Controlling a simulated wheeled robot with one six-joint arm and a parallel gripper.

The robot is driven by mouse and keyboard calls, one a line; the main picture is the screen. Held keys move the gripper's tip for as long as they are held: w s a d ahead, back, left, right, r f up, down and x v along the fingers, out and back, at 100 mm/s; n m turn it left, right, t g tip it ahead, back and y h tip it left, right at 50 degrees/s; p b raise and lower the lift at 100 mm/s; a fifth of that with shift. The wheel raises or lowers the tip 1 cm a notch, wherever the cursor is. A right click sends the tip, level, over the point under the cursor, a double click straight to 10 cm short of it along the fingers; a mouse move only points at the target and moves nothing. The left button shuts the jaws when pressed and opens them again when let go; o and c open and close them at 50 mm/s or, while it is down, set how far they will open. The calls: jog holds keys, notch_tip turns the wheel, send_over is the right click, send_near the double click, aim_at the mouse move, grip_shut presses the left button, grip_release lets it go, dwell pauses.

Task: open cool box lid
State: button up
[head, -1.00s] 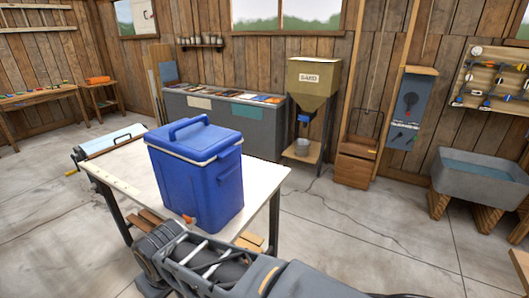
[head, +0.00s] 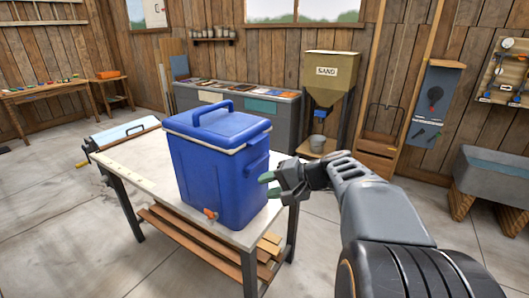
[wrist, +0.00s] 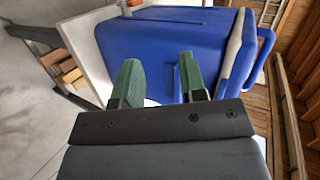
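The blue cool box (head: 205,180) stands upright on a white-topped table (head: 135,165). Its lid (head: 217,128) is down, with a pale rim under it and a blue carry handle (head: 212,108) on top. An orange tap (head: 211,214) sits low on its front. My gripper (head: 268,185) is just right of the box, level with its side, and looks empty. In the wrist view, the green fingertips (wrist: 160,75) stand apart, pointing at the blue side of the cool box (wrist: 165,40). I cannot tell whether they touch it.
A sand hopper (head: 330,80) and a grey counter (head: 285,118) stand behind the table. A grey tub (head: 490,180) is at the right. Wooden planks (head: 190,240) lie on the table's lower shelf.

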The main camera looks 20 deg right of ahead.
aim_at(261, 141)
jog(key=w+d+r+m+t+b, duration=0.1)
jog(key=w+d+r+t, duration=0.15)
jog(key=d, duration=0.35)
jog(key=w+d+r+m+t+b, duration=0.1)
jog(key=d+r+m+t, duration=0.15)
jog(key=d+t, duration=0.2)
jog(key=p+x, duration=0.2)
jog(key=x, duration=1.1)
jog(key=shift+r+n+y, duration=0.3)
jog(key=shift+n+y, duration=0.05)
jog(key=shift+y, duration=0.05)
jog(key=shift+s, duration=0.1)
grip_shut()
